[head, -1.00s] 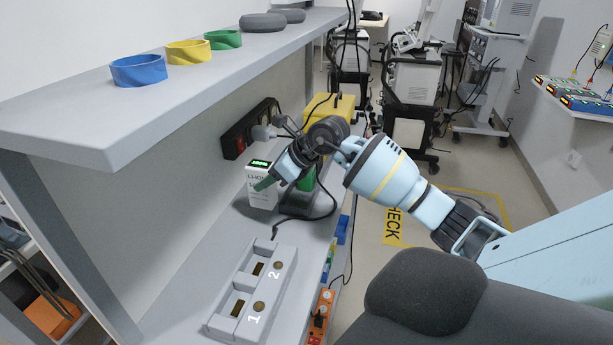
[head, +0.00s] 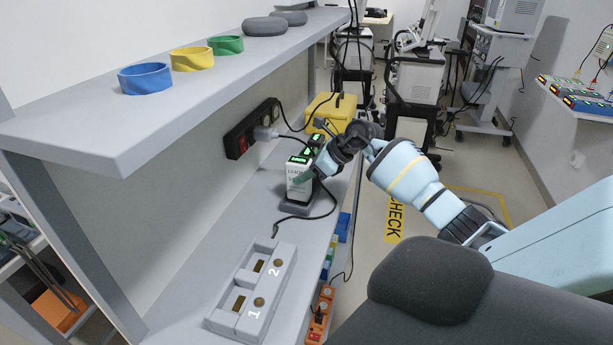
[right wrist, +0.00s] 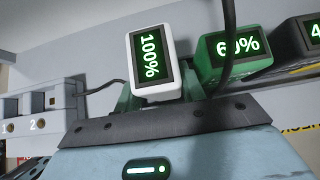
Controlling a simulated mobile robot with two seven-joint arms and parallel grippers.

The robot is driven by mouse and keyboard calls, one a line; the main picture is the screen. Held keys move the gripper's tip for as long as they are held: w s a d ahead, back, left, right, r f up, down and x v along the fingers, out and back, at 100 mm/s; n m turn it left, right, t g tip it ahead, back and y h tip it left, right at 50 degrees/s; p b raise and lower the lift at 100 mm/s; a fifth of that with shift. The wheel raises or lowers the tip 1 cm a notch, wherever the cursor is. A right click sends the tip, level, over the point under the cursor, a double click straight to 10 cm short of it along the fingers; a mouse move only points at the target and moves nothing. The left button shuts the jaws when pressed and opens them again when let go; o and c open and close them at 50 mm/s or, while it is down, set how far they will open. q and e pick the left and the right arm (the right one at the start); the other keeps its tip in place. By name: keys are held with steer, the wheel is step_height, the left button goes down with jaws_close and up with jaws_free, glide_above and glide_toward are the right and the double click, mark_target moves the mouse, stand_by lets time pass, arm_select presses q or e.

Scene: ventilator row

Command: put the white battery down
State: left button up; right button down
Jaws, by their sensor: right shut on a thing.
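The white battery (head: 298,184) is upright in my right gripper (head: 307,174), over the near end of a dark base (head: 296,208) on the bench. I cannot tell whether its bottom touches the base. In the right wrist view the white battery (right wrist: 151,64) shows 100% and sits between the green fingers. A green battery (right wrist: 235,58) reading about 60%, partly crossed by a cable, and a dark battery (right wrist: 302,42) stand beside it. My left gripper is not in view.
A grey two-slot holder (head: 268,300), marked 1 and 2, lies nearer on the bench (head: 205,265). A power strip (head: 250,128) is on the wall. A black cable (head: 325,214) loops beside the base. A yellow case (head: 331,110) stands behind. The shelf (head: 150,125) overhangs the left.

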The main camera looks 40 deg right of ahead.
steer(key=shift+w+f, duration=0.1)
steer(key=shift+f, duration=0.5)
steer(key=shift+f, duration=0.1)
steer(key=shift+f, duration=0.15)
steer(key=c, duration=1.1)
jaws_free()
